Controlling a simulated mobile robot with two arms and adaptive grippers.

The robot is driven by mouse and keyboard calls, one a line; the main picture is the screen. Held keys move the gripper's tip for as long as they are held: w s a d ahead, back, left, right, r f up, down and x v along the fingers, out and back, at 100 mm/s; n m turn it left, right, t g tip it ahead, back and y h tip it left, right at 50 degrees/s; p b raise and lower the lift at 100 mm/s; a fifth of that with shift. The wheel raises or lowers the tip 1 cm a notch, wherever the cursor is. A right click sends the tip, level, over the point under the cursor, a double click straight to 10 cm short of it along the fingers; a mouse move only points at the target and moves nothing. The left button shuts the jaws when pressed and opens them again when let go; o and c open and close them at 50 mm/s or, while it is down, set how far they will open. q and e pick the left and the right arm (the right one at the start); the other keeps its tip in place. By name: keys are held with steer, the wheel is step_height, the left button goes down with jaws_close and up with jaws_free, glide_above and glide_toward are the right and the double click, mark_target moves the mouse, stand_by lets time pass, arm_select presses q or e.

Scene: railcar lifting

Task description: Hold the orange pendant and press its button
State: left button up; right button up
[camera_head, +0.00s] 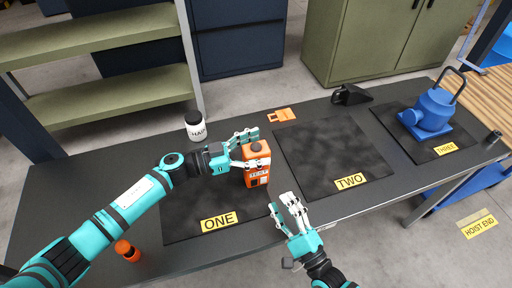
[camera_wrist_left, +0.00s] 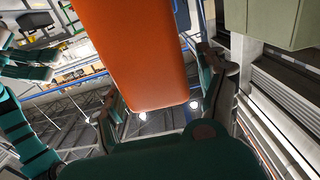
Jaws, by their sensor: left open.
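The orange pendant (camera_head: 256,174) stands on the mat labelled ONE, near its right edge. It has a label and a dark round spot, perhaps the button, on its front. My left gripper (camera_head: 260,147) is at the pendant's upper part, its fingers on either side. In the left wrist view the pendant's orange body (camera_wrist_left: 140,50) lies between the open fingers (camera_wrist_left: 168,98), with a gap visible to the right-hand finger. My right gripper (camera_head: 281,202) is open and empty, right of and nearer than the pendant, above the table.
Mat ONE (camera_head: 190,210), mat TWO (camera_head: 330,155) and mat THREE (camera_head: 398,128) lie on the dark table. A blue machine (camera_head: 432,110) stands on THREE. A white jar (camera_head: 196,127), an orange tag (camera_head: 284,114), a black object (camera_head: 350,95) and an orange bottle (camera_head: 127,250) stand around. Mat TWO is clear.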

arm_select(q)
steer(key=shift+c, duration=0.3)
steer(key=c, duration=1.4)
steer(key=shift+c, duration=0.2)
arm_select(e)
jaws_close()
stand_by(0.5)
